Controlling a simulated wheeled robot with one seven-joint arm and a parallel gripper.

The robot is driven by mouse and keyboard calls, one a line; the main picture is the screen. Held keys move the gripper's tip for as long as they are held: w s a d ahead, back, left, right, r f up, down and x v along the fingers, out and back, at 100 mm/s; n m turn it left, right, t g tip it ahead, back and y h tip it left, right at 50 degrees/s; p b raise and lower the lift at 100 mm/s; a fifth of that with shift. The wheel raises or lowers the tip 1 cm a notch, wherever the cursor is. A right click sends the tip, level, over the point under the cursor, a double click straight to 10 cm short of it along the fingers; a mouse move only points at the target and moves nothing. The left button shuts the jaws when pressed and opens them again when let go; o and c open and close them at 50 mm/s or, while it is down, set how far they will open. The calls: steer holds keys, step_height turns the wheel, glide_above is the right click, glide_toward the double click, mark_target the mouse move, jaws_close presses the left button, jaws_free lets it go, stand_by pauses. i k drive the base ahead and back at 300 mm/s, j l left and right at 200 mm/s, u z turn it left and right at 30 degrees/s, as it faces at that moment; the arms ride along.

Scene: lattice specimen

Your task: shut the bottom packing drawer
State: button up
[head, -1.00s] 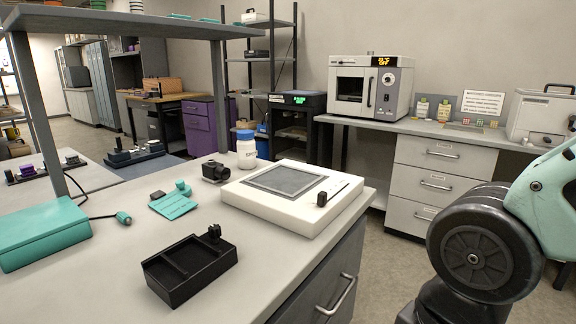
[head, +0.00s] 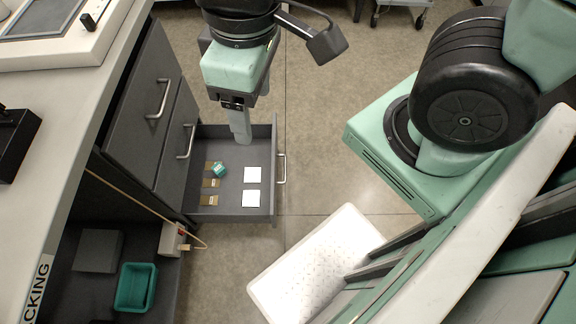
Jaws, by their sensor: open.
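The bottom packing drawer (head: 232,212) stands pulled out from the dark grey cabinet, with its silver handle (head: 282,169) on the front panel facing right. Inside it lie brown packets (head: 209,184), a small teal item (head: 219,169) and two white squares (head: 252,174). My gripper (head: 240,138) points down over the far part of the drawer, left of its front panel. It is open and holds nothing visible. Its fingers overlap in this view, and I cannot tell how far above the drawer floor their tips are.
Two shut drawers with silver handles (head: 158,98) sit above in the cabinet (head: 135,125). The counter (head: 60,120) edge overhangs at left. Bare floor (head: 310,150) lies right of the drawer.

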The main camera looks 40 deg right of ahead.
mark_target(211, 142)
steer(key=k+l+u, duration=0.1)
steer(key=k+l, duration=0.2)
steer(key=l, duration=0.2)
steer(key=k+l+u, duration=0.1)
steer(key=k+l, duration=0.25)
steer(key=i+j+z, duration=0.3)
steer(key=i+l, duration=0.1)
